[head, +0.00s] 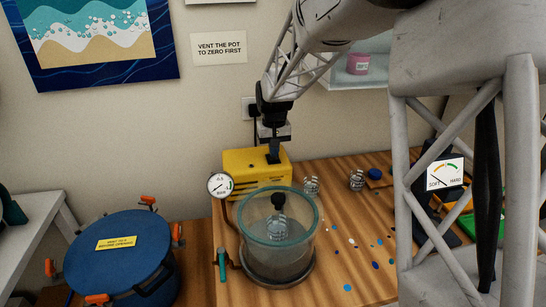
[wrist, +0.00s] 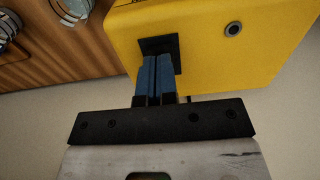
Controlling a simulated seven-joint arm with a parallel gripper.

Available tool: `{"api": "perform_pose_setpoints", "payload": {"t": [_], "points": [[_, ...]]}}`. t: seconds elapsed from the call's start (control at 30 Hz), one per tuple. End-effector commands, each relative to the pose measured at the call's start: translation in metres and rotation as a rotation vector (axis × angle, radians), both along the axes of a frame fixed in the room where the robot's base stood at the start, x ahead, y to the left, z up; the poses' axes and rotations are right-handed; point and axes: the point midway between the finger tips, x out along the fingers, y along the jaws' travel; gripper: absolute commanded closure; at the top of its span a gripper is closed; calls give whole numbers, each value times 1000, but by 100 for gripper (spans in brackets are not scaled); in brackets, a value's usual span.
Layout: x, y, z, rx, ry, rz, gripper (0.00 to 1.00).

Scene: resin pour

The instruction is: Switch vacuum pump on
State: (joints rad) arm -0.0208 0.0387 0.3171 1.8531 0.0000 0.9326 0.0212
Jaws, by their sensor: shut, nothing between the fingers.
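The vacuum pump is a yellow box (head: 240,170) behind the clear vacuum chamber (head: 265,240) in the head view. It fills the upper right of the wrist view (wrist: 225,65). A black switch plate (wrist: 170,44) is on its top face. My gripper (head: 273,155) points down over the pump top. In the wrist view its blue fingers (wrist: 157,62) are shut together with their tips at the black plate. Whether they touch the switch, and its position, I cannot tell, since the fingers cover part of it.
A round gauge (head: 220,186) stands left of the chamber, above a teal-handled valve (head: 222,262). Small glass cups (head: 312,186) stand right of the pump. A blue pot (head: 120,250) with orange clamps is at lower left. A wall sign (head: 219,48) hangs behind.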

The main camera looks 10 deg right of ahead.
Motion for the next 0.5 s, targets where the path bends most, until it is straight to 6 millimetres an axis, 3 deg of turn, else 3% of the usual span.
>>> {"api": "perform_pose_setpoints", "payload": {"t": [0.5], "points": [[0,0,-6,0,0,0,100]]}}
